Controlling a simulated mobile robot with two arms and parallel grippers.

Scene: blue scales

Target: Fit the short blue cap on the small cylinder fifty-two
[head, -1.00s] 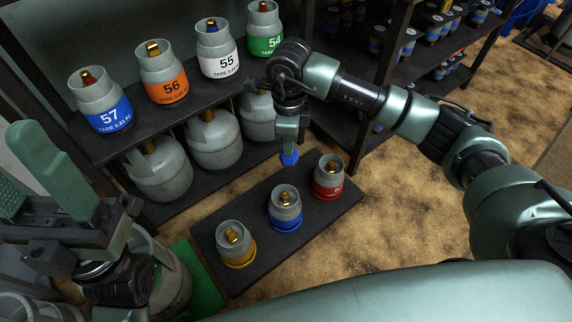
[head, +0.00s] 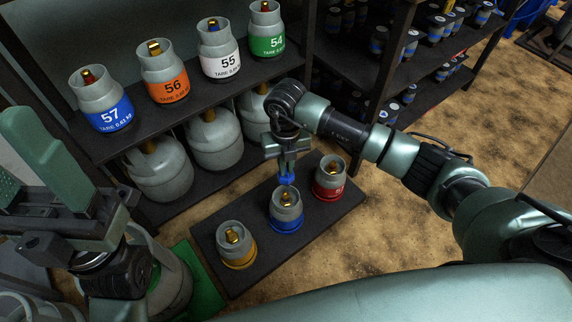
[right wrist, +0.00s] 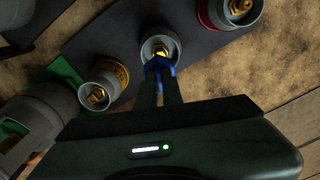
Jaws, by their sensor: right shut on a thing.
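My right gripper (head: 287,174) is shut on the short blue cap (head: 287,181), pointing down. The cap is just over the middle small grey cylinder (head: 287,212), which has a blue base band and a brass valve. In the right wrist view the cap (right wrist: 159,65) sits between the fingertips (right wrist: 160,76), at the near rim of the cylinder's collar (right wrist: 174,45). I cannot tell whether cap and valve touch. The cylinder's number is not readable. My left gripper (head: 22,165) is open and empty at the far left.
The dark platform (head: 305,238) also bears a yellow-banded cylinder (head: 236,247) on the left and a red-banded one (head: 329,178) on the right, both close by. Behind stands a shelf (head: 190,112) with numbered cylinders. Sandy floor (head: 400,220) lies open to the right.

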